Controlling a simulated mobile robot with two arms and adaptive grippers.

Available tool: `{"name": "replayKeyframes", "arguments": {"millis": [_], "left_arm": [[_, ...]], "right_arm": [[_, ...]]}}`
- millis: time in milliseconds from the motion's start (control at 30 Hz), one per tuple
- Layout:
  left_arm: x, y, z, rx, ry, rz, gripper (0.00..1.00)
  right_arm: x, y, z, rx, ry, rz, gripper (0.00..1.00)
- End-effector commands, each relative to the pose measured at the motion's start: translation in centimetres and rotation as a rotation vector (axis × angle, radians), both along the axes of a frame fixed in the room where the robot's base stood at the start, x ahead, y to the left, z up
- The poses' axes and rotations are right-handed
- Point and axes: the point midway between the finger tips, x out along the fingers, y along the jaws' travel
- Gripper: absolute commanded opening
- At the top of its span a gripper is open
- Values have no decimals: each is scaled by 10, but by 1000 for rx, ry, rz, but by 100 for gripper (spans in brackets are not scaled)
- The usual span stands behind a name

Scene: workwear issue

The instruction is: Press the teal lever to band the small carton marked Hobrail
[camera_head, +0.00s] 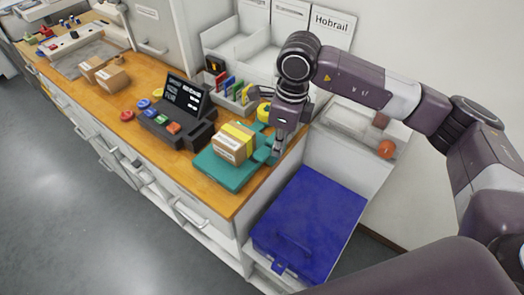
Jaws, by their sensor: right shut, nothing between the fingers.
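A small brown carton (226,149) with a yellow band over it sits on a teal base (217,172) at the front edge of the wooden counter. The white label on its side is too small to read. A teal part, apparently the lever (263,155), is just right of the carton. My right gripper (278,150) points down at this teal part, its fingers shut and empty. I cannot tell whether they touch it. My left gripper is out of view.
A dark console with a screen (187,93) and coloured buttons stands left of the base. Two more cartons (112,79) lie farther left. A Hobrail sign (331,23) stands behind.

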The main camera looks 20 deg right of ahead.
Motion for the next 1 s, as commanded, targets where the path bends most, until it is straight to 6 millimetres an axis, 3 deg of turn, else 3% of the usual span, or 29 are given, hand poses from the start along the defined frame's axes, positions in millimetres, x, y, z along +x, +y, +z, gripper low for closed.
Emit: {"name": "replayKeyframes", "arguments": {"millis": [200, 400, 600, 1000], "left_arm": [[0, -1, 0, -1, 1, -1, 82], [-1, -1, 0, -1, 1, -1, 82], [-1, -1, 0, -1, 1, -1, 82], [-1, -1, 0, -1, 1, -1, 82]], "right_arm": [[-2, -5, 49, -1, -4, 0, 0], [-5, -8, 77, 0, -1, 0, 0], [-6, -9, 86, 1, 1, 0, 0], [-6, -9, 86, 1, 1, 0, 0]]}}
